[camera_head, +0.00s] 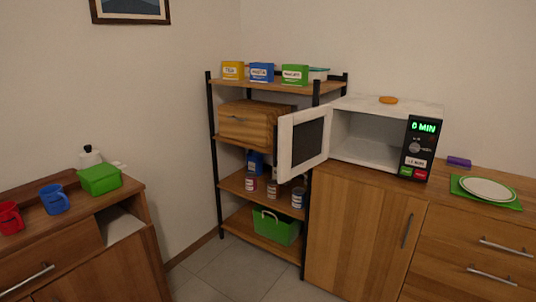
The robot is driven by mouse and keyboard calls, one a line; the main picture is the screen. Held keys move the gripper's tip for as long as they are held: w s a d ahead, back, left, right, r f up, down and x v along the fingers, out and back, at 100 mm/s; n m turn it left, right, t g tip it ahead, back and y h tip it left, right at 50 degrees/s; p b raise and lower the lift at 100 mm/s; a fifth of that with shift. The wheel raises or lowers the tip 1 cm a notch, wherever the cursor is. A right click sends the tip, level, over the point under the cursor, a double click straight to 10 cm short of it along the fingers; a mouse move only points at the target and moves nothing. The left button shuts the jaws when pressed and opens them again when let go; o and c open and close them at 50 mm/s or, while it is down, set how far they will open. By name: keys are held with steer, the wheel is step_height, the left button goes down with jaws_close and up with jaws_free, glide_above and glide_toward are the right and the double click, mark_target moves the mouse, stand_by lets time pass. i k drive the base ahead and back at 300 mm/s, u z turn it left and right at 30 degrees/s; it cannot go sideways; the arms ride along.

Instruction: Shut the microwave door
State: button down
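The white microwave (375,137) stands on the wooden cabinet right of the shelf. Its door (303,142) is open and swung out to the left, in front of the right side of the shelf. The cavity is visible and looks empty. The control panel (420,147) on the right shows "0 MIN" in green, with a dial and green and red buttons below. My gripper is not in view, and no part of my arm can be seen.
The shelf (265,186) holds boxes, a wooden bread box (252,122), cans and a green basket (277,226). A plate (487,189) lies right of the microwave. Mugs and a green box (99,179) stand on the left counter. Tiled floor (220,270) is clear between.

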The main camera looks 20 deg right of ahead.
mark_target(304, 136)
steer(key=z, duration=0.6)
steer(key=k, duration=0.2)
steer(key=u, duration=1.55)
steer(key=i, duration=1)
